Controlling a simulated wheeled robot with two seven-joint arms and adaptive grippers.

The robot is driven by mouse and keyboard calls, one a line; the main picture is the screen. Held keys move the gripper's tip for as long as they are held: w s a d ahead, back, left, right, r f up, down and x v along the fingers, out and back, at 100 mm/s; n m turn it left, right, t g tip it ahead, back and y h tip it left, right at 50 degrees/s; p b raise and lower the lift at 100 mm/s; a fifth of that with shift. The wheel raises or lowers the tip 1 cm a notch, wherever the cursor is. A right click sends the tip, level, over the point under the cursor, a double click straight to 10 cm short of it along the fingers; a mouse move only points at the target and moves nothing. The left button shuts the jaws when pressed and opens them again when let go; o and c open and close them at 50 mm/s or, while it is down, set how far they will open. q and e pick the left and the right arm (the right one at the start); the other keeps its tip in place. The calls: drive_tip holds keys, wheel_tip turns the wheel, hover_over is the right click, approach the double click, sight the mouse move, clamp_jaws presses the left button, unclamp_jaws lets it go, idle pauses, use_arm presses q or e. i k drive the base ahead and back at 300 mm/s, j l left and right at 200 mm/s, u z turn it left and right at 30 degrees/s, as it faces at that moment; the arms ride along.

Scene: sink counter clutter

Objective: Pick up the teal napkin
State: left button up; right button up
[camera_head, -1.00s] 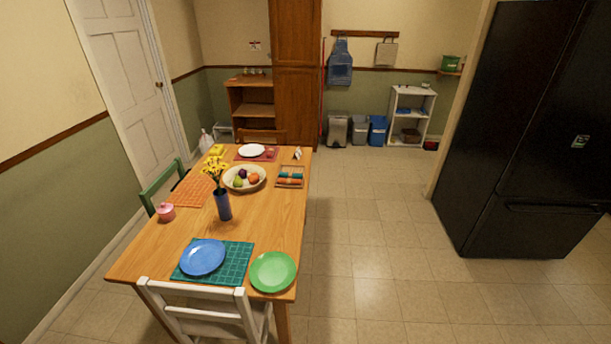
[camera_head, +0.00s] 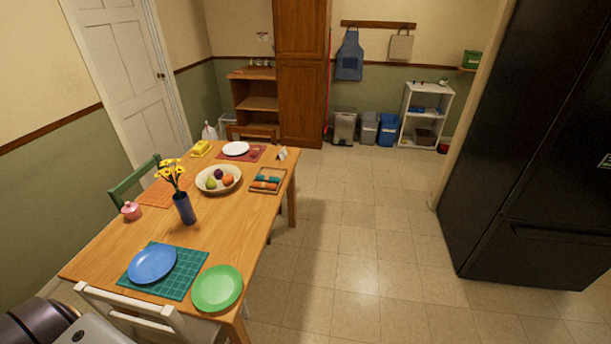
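A small wooden tray (camera_head: 253,190) lies near the right edge of the dining table, beside the fruit bowl. It holds small rolled cloths. One looks teal (camera_head: 274,179), and orange ones lie next to it. They are too small in this view to tell their exact arrangement. A teal checked placemat (camera_head: 189,279) lies flat under a blue plate at the near end of the table. Neither gripper is in view. Only part of what seems to be my own arm shows at the lower left corner.
The wooden table (camera_head: 218,232) also bears a blue vase (camera_head: 184,209) with yellow flowers, a fruit bowl (camera_head: 205,190) and a green plate (camera_head: 217,288). A white chair (camera_head: 130,313) stands at its near end. The tiled floor (camera_head: 345,235) right of the table is clear, up to a black fridge (camera_head: 545,170).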

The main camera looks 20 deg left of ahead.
sight(269, 178)
drive_tip(key=i+l, duration=0.2)
drive_tip(key=i, duration=0.2)
drive_tip(key=i+l+z, duration=0.1)
drive_tip(key=i, duration=0.3)
drive_tip(key=i+u, duration=0.3)
drive_tip(key=i+l+u, duration=0.35)
drive_tip(key=i+u, duration=0.45)
drive_tip(key=i+l+u, duration=0.2)
drive_tip(key=u, duration=0.2)
drive_tip(key=i+l+u, duration=0.25)
drive_tip(key=u, duration=0.2)
drive_tip(key=i+l+u, duration=0.25)
drive_tip(key=u, duration=0.15)
drive_tip(key=i+l+u, duration=0.15)
drive_tip(key=l+u, duration=0.2)
drive_tip(key=l, duration=0.2)
drive_tip(key=l+u, duration=0.4)
drive_tip(key=l, duration=0.2)
drive_tip(key=l+u, duration=0.35)
drive_tip(key=l, duration=0.25)
